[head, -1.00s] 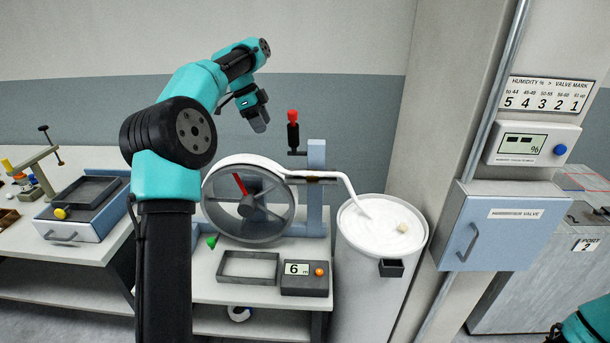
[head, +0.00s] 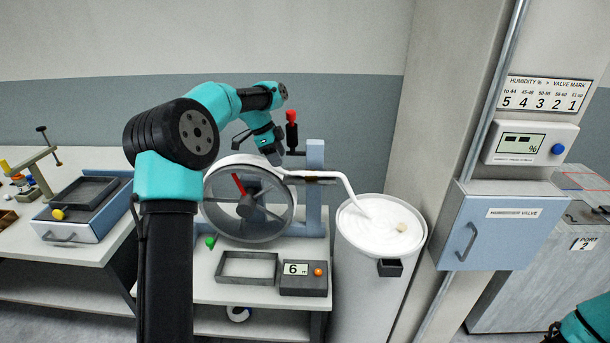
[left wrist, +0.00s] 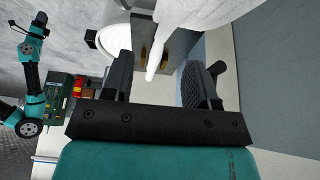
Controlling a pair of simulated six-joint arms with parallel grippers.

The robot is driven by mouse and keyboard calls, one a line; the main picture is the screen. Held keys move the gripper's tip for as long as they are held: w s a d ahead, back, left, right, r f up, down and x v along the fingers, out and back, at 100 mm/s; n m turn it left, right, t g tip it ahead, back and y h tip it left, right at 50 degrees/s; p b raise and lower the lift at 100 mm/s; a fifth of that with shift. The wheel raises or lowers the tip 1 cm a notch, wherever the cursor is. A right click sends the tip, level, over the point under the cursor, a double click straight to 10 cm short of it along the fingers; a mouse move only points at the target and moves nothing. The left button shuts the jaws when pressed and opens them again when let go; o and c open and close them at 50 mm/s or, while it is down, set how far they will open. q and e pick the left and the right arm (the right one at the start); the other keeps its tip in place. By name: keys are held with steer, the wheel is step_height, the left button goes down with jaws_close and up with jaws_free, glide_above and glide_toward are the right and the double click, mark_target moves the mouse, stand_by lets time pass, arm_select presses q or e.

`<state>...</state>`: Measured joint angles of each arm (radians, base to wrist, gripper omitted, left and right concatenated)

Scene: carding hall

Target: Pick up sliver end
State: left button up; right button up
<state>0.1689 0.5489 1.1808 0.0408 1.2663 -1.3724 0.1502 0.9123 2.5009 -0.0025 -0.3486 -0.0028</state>
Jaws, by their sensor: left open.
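The white sliver (head: 345,184) wraps over the top of the spoked wheel (head: 281,216), runs through a guide and drops into the white can (head: 345,232). My left gripper (head: 274,157) is open just above the wheel's upper right rim, near the sliver. In the left wrist view, a narrow white tapering tip, seemingly the sliver end (left wrist: 153,64), shows between the open fingers, below a broad white mass. I cannot tell whether a finger touches it. My right arm (head: 584,328) shows at the lower right, and small at the left in the left wrist view (left wrist: 31,75); its jaws are unclear.
A red-topped post (head: 292,134) and blue-grey upright (head: 315,156) stand close right of my left gripper. A dark empty frame (head: 247,281) and a counter box (head: 303,284) reading 6 sit before the wheel.

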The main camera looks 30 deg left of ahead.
mark_target(287, 174)
arm_select(q)
steer(key=shift+d+f, duration=0.1)
steer(key=shift+f, duration=0.15)
steer(key=shift+x, duration=2.5)
jaws_close()
